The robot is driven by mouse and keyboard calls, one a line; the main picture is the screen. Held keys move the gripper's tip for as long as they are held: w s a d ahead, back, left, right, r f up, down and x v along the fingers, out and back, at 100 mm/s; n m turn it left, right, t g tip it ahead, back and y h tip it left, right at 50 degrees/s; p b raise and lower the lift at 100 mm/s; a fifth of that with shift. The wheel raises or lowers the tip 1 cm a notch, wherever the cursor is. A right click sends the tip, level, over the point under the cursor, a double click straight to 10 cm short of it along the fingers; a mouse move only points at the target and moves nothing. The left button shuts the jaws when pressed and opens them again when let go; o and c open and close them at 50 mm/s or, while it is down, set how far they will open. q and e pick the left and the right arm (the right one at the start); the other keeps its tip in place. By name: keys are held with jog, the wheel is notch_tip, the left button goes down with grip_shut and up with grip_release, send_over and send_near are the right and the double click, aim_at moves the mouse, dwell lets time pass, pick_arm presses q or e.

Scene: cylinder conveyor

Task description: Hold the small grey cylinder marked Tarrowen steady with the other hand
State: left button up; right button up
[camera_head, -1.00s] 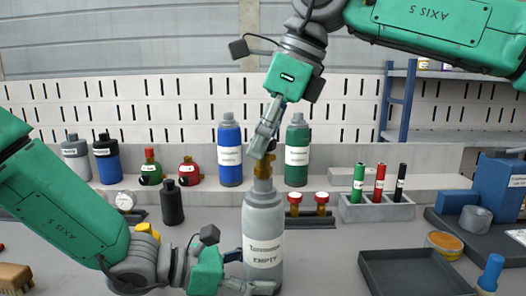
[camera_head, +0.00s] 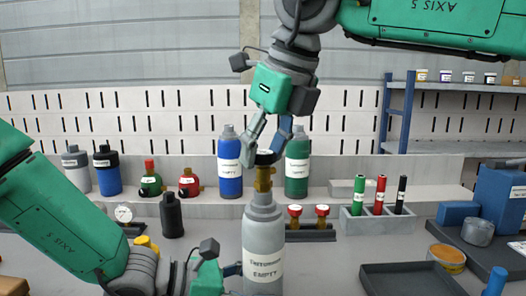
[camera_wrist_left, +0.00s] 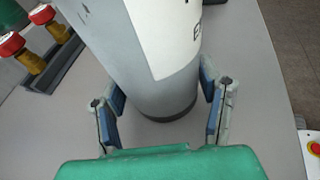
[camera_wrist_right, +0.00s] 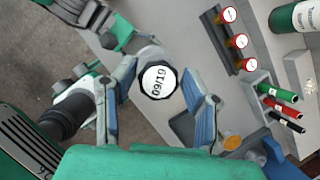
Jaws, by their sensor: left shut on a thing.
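A grey cylinder (camera_head: 263,238) stands upright at the front middle, its white label reading EMPTY; the name above is too blurred to read surely. A brass valve (camera_head: 263,180) with a black-rimmed cap (camera_head: 265,157) tops it. In the right wrist view the cap (camera_wrist_right: 158,80) reads 09/19. My left gripper (camera_head: 237,271) is low at the cylinder's left; in the left wrist view its fingers (camera_wrist_left: 162,90) are shut on the lower body (camera_wrist_left: 150,75). My right gripper (camera_head: 266,148) points down over the cap, its fingers spread on either side, open.
Blue (camera_head: 230,170) and green (camera_head: 297,170) cylinders stand on the ledge behind. A small black bottle (camera_head: 171,215) stands at left. A rack with coloured tubes (camera_head: 378,222) and an empty dark tray (camera_head: 413,284) are at right.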

aim_at(263, 174)
jog(key=m+h, duration=0.1)
jog(key=m, duration=0.1)
jog(key=m+t, duration=0.1)
jog(key=m, duration=0.2)
jog(key=shift+h, duration=0.4)
jog(key=m+h, duration=0.2)
jog(key=m, duration=0.4)
jog(key=shift+f, duration=1.25)
